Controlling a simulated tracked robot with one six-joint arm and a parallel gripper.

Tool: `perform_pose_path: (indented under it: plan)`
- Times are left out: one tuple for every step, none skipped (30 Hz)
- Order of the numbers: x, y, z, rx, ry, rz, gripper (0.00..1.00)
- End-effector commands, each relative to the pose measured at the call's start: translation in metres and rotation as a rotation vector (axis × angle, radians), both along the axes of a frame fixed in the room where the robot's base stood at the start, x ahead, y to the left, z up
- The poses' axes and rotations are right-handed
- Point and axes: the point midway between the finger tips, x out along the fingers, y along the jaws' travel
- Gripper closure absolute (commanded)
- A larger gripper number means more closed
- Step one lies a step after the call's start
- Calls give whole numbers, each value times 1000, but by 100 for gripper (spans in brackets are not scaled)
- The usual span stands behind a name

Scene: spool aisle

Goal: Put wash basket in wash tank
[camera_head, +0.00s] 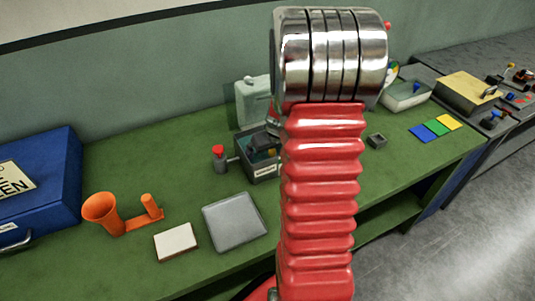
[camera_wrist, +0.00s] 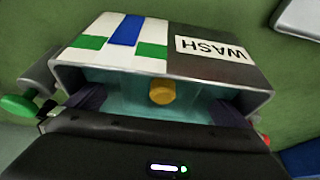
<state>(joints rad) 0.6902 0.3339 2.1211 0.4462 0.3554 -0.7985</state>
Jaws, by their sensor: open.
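The wash tank (camera_head: 262,170) is a dark open box on the green bench, left of my arm in the head view. In the wrist view its WASH-labelled face (camera_wrist: 205,65) is upside down, beside white, blue and green patches. Teal shows inside it, with a short yellow-orange cylinder (camera_wrist: 162,92) in the middle. I cannot tell whether that cylinder belongs to the wash basket; no basket is clearly visible. My gripper (camera_wrist: 160,108) is open, its dark fingers apart at the tank's opening on either side of the cylinder. My red arm hides part of the tank in the head view.
A red-capped knob (camera_head: 218,153) stands left of the tank, and a pale jug (camera_head: 254,100) behind it. A grey plate (camera_head: 234,221), white block (camera_head: 176,242), orange funnel piece (camera_head: 104,212) and blue case (camera_head: 40,190) lie left. Coloured cards (camera_head: 436,128) lie right.

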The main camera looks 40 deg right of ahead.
Motion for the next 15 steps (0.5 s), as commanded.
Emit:
perform_pose_path:
  plan:
    - [0, 0, 2, -2, -1, 1, 0]
    - [0, 0, 3, -2, -2, 1, 0]
    - [-1, 0, 5, -2, -2, 1, 0]
    - [-2, 0, 7, -1, -2, 0, 0]
    - [-3, 0, 9, -2, -3, 0, 0]
    - [-4, 1, 13, -1, -3, -1, 0]
    - [-5, 1, 16, -1, -3, -1, 0]
    - [-6, 1, 19, -2, -3, 0, 0]
    - [-8, 2, 23, -2, -3, 1, 0]
    - [-9, 2, 26, -3, -3, 0, 0]
    - [-10, 2, 30, -3, -3, -1, 0]
    - [-12, 3, 35, -2, -4, -1, 0]
    - [-14, 4, 39, -2, -4, 0, 0]
    - [-15, 4, 43, -3, -3, 0, 0]
    - [-17, 5, 47, -2, -3, 1, 0]
